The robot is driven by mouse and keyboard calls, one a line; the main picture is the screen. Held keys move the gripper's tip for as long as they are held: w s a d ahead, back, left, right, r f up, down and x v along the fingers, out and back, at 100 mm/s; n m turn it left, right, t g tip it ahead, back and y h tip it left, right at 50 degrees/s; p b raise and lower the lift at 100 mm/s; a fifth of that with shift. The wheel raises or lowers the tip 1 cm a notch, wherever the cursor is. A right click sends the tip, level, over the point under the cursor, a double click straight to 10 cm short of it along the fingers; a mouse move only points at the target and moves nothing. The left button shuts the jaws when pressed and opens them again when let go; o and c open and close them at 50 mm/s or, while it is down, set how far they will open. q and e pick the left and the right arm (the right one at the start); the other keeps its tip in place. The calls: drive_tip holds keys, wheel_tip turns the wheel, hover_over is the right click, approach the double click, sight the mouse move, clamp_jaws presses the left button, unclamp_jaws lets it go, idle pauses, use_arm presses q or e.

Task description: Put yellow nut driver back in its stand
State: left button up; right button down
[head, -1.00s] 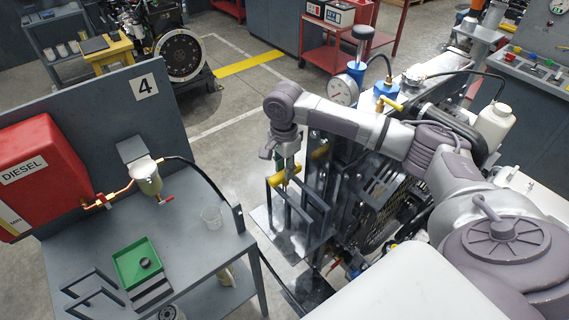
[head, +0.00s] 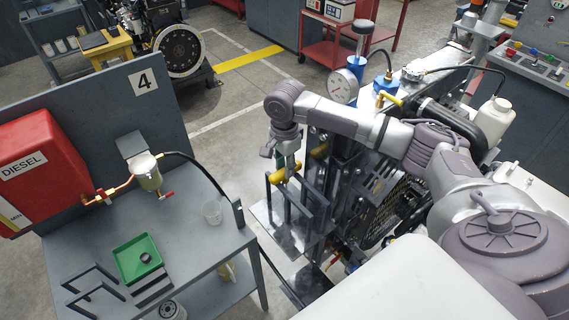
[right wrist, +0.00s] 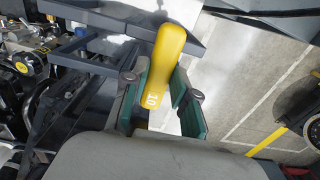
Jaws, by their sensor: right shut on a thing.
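The yellow nut driver (head: 286,173) shows its handle in the head view, by the upper bars of a dark grey frame stand (head: 302,207). In the right wrist view its handle (right wrist: 163,65), marked 10, lies between the green pads of my right gripper (right wrist: 165,95). My right gripper (head: 285,164) is shut on the handle, at the stand's top. The shaft is hidden, so I cannot tell whether it is in a slot. My left gripper is not in view.
A diesel engine (head: 375,190) stands just right of the stand. Floor shows between bench and stand.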

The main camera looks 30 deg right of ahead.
idle(0.3)
drive_tip(key=shift+c, duration=2.4)
unclamp_jaws()
drive_tip(key=shift+f, duration=0.1)
drive_tip(key=shift+r, duration=0.25)
drive_tip(key=shift+r, duration=1.5)
wheel_tip(320, 180, up, 6)
